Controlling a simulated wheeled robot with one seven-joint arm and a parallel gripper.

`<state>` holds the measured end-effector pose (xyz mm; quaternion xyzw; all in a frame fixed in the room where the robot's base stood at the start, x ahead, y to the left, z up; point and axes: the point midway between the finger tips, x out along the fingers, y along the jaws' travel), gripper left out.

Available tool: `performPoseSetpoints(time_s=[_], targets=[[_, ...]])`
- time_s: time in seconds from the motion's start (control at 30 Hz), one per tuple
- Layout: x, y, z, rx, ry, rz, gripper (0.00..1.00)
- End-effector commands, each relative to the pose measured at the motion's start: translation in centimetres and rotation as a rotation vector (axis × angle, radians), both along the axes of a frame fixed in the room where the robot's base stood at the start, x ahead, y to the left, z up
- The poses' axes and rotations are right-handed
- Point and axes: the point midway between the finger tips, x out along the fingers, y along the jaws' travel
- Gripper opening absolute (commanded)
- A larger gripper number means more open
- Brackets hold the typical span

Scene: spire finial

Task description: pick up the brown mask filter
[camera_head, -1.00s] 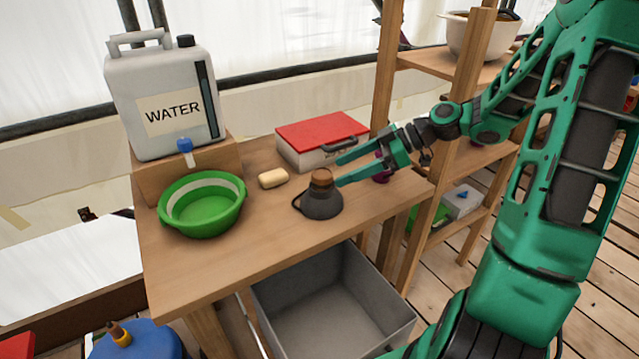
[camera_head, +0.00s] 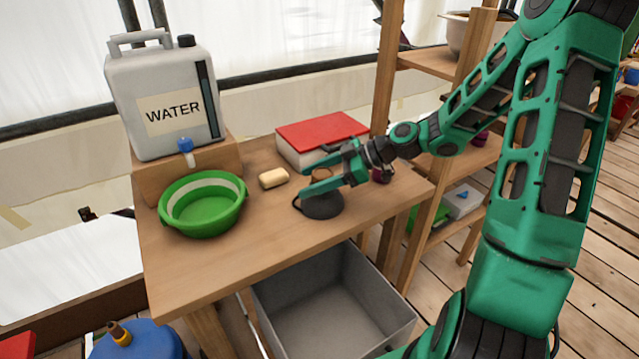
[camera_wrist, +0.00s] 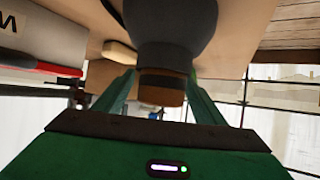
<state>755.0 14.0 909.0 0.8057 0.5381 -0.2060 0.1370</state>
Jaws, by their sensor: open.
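The brown mask filter (camera_head: 321,173) is a short brown cylinder on top of a dark grey mask (camera_head: 322,207), which rests on the wooden table. My gripper (camera_head: 305,181) is open, with one finger on the near side of the filter and one on the far side. The near finger hides part of the filter and the mask top. In the wrist view, which appears upside down, the filter (camera_wrist: 160,88) lies between the fingers, with the mask (camera_wrist: 172,28) beyond it. Whether either finger touches the filter cannot be told.
A red-lidded box (camera_head: 322,132) stands close behind the mask. A yellowish soap bar (camera_head: 273,178) and a green basin (camera_head: 203,224) are to its left, with a water canister (camera_head: 165,90) behind. A purple object (camera_head: 380,174) is right of it. The front tabletop is clear.

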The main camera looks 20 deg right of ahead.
Motion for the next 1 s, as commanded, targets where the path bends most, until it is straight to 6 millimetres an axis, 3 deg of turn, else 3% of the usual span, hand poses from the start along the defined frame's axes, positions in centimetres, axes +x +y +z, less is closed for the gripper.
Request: performPoseSetpoints(time_s=[0.33, 0.5, 0.53, 1.0], targets=[[0.25, 0.68, -0.39, -0.001, 0.0, 0.0, 0.64], [0.25, 0.66, -0.38, -0.001, 0.0, 0.0, 0.23], [0.25, 0.66, -0.38, -0.001, 0.0, 0.0, 0.2], [0.29, 0.64, 0.45, -0.001, -0.001, 0.0, 0.2]])
